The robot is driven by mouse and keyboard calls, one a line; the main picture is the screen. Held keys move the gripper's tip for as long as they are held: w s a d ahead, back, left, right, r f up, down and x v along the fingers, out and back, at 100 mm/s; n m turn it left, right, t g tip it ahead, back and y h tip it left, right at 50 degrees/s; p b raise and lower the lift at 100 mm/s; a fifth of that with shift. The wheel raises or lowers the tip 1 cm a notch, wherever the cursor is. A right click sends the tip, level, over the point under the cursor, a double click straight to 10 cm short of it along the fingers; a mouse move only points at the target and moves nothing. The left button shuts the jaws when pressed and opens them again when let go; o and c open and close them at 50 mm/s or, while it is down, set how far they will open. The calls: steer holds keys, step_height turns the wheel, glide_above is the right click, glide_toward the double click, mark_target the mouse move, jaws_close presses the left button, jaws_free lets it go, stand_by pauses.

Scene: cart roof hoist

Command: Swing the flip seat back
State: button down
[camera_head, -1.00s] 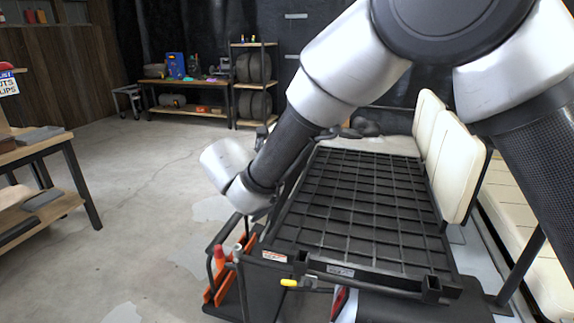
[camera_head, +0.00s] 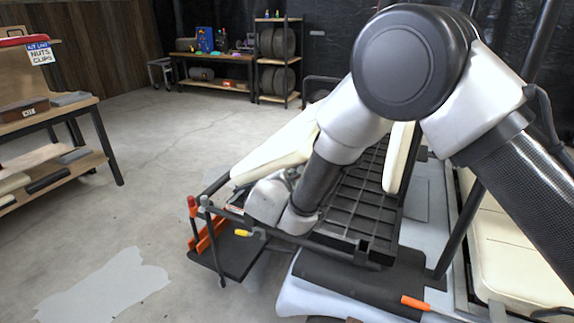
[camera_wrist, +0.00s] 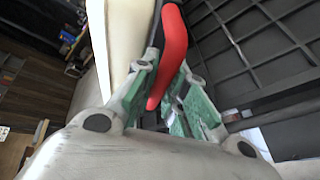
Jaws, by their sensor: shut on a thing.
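The flip seat's cream cushion (camera_head: 278,152) stands raised at a tilt along the left side of the black grid deck (camera_head: 352,208). Its cream edge shows at the left in the wrist view (camera_wrist: 120,35), with the grid on the right. My gripper (camera_wrist: 170,95) is shut on a red handle (camera_wrist: 174,50) that runs between its green-padded fingers, beside the cushion. In the head view my gripper (camera_head: 285,180) is by the cushion's near lower part, and my arm hides much of the grid. A cream backrest (camera_head: 399,155) stands behind my arm.
A footrest with orange parts (camera_head: 207,238) lies at the cart's rear end. A dark post (camera_head: 458,232) and a front bench seat (camera_head: 515,260) are at right. A workbench (camera_head: 62,110) stands far left. The floor (camera_head: 180,165) between is clear.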

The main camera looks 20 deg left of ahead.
steer(key=d+f+m+y, duration=0.1)
steer(key=d+f, duration=0.2)
steer(key=f, duration=0.3)
steer(key=shift+m, duration=0.3)
steer(key=c, duration=1.5)
jaws_free()
steer(key=shift+o, duration=0.2)
steer(key=shift+s+r, duration=0.1)
steer(key=shift+s, duration=0.05)
steer(key=v, duration=1.1)
steer(key=shift+s, duration=0.4)
steer(key=shift+d, duration=0.1)
